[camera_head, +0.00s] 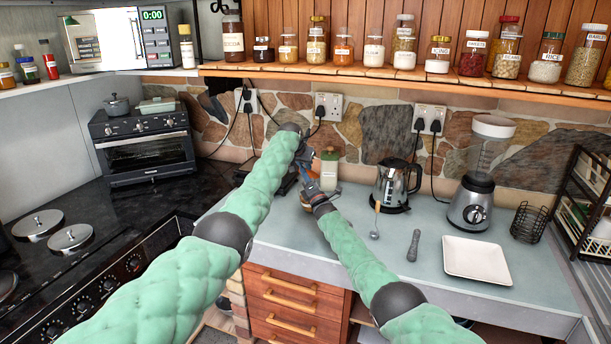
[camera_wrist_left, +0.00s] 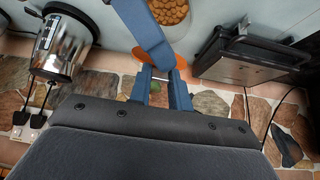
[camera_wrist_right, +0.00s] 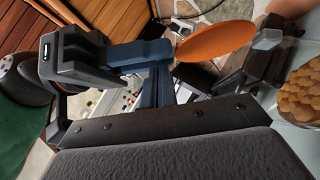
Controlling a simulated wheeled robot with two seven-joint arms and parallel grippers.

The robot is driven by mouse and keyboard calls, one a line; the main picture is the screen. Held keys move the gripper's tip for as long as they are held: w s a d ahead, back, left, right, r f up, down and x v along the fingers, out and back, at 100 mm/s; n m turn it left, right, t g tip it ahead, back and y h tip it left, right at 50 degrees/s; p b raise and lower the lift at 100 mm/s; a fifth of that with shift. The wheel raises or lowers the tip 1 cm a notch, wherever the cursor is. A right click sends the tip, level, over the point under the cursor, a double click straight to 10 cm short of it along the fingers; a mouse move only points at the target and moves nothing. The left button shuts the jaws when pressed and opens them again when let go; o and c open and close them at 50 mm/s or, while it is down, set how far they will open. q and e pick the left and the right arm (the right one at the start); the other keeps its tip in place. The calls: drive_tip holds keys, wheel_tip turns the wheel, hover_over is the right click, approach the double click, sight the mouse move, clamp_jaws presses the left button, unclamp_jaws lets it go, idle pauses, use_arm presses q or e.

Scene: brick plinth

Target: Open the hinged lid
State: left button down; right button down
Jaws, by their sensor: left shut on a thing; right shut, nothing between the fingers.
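The hinged lid is an orange-brown disc (camera_head: 329,155), raised at a steep tilt beside a glass jar of brown biscuits. In the left wrist view, the lid (camera_wrist_left: 179,62) is at my left fingertips (camera_wrist_left: 164,75), with the biscuits (camera_wrist_left: 169,11) beyond. In the head view my left gripper (camera_head: 308,163) is shut on the lid's edge, and the arms hide most of the jar. My right gripper (camera_head: 306,180) is shut and empty, close beside the left one. The right wrist view shows the lid (camera_wrist_right: 215,40) apart from the biscuits (camera_wrist_right: 300,95).
A dark boxy appliance (camera_wrist_left: 250,58) stands close beside the jar. A kettle (camera_head: 396,185), blender (camera_head: 472,200) and white tray (camera_head: 475,259) are to the right. The stone wall with sockets (camera_head: 328,106) is behind.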

drive_tip(key=shift+w+d+r, duration=0.1)
drive_tip(key=shift+w+r, duration=0.1)
idle(0.3)
